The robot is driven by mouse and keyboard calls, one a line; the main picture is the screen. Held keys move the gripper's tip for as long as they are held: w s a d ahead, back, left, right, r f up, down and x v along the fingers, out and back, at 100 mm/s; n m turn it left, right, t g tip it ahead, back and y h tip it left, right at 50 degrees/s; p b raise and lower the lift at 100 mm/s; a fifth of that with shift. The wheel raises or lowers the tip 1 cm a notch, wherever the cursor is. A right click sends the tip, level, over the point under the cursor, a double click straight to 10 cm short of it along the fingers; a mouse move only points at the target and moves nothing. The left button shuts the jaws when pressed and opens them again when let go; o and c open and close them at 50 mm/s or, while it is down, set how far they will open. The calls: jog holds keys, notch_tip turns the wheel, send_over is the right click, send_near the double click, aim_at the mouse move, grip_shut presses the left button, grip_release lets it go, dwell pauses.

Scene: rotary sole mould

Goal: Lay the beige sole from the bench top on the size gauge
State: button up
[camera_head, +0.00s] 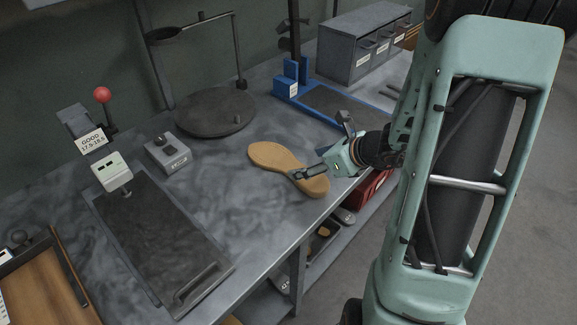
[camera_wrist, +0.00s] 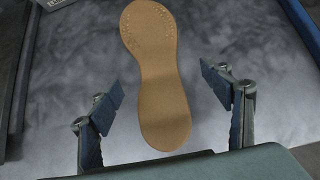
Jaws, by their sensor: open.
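The beige sole (camera_head: 272,158) lies flat on the grey bench top, near its front edge. In the wrist view the sole (camera_wrist: 155,75) runs up and down, its narrower end nearest me. My gripper (camera_head: 304,173) hangs over the near end of the sole. In the wrist view my gripper (camera_wrist: 163,84) is open and empty, one finger to each side of the sole, with a gap on both sides. How high the fingertips are is hard to tell. A blue-framed fixture (camera_head: 330,102) with a dark plate and upright blue blocks, seemingly the size gauge, stands behind the sole.
A dark plate with a handle (camera_head: 160,240) and a white readout (camera_head: 110,172) lie left. A grey box (camera_head: 168,154), a round dark stand (camera_head: 215,112) and a grey drawer cabinet (camera_head: 360,40) stand on the bench. A red bin (camera_head: 370,190) is below. Bare bench surrounds the sole.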

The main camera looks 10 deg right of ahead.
aim_at(290, 164)
jog(key=shift+a+x, duration=0.1)
jog(key=shift+x, duration=1.4)
jog(key=shift+a+x, duration=0.15)
jog(key=shift+x, duration=1.4)
jog(key=shift+r, duration=0.15)
jog(key=shift+c, duration=0.7)
jog(key=c, duration=1.3)
jog(key=shift+c, duration=0.7)
jog(key=shift+r, duration=0.15)
